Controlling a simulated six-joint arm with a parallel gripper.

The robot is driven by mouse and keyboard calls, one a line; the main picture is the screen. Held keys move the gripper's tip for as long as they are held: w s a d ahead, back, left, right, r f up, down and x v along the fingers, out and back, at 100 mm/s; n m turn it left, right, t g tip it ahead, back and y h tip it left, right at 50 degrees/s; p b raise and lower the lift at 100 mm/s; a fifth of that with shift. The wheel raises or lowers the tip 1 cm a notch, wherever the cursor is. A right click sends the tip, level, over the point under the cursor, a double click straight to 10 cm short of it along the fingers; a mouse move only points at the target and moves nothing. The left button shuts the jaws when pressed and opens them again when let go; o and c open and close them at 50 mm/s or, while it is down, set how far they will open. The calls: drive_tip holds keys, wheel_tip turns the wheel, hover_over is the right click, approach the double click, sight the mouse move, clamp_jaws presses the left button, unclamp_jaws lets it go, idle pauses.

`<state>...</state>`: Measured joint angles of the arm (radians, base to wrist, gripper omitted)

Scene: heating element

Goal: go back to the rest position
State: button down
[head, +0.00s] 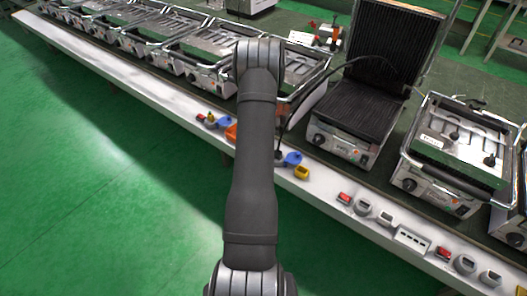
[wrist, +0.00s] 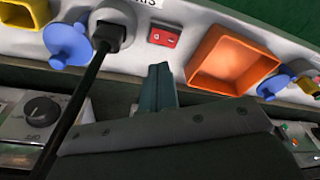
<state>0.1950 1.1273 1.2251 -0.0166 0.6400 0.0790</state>
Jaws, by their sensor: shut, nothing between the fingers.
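My gripper (wrist: 158,88) shows in the wrist view as two teal fingers pressed together, with nothing between them. It is near the front ledge, between a black plug (wrist: 108,36) on the left and an orange square box (wrist: 231,60) on the right. The plug sits in a grey round socket with a blue cap (wrist: 68,44) beside it, and I see no contact between my fingers and it. A black cable (wrist: 78,100) runs down from the plug. In the head view my arm stretches over the ledge and hides my gripper.
An open contact grill (head: 375,105) stands right of my arm, its ribbed lid raised. Another appliance (head: 455,150) stands further right, and several more line the bench at left. The white ledge (head: 110,87) carries sockets and a red switch (wrist: 163,36). Green floor (head: 90,200) in front is clear.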

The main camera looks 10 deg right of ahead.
idle(0.3)
drive_tip(key=shift+f, duration=3.45)
drive_tip(key=shift+r, duration=0.1)
drive_tip(key=shift+r, duration=4.3)
drive_tip(key=s+d+r+n+t, duration=0.1)
drive_tip(key=d, duration=0.6)
drive_tip(key=s+d+r+n+h, duration=0.1)
drive_tip(key=s+d+n, duration=0.1)
drive_tip(key=d, duration=0.6)
drive_tip(key=shift+r+n+t+h, duration=0.15)
drive_tip(key=shift+n+t+h, duration=0.15)
drive_tip(key=shift+t, duration=0.1)
drive_tip(key=shift+d, duration=0.1)
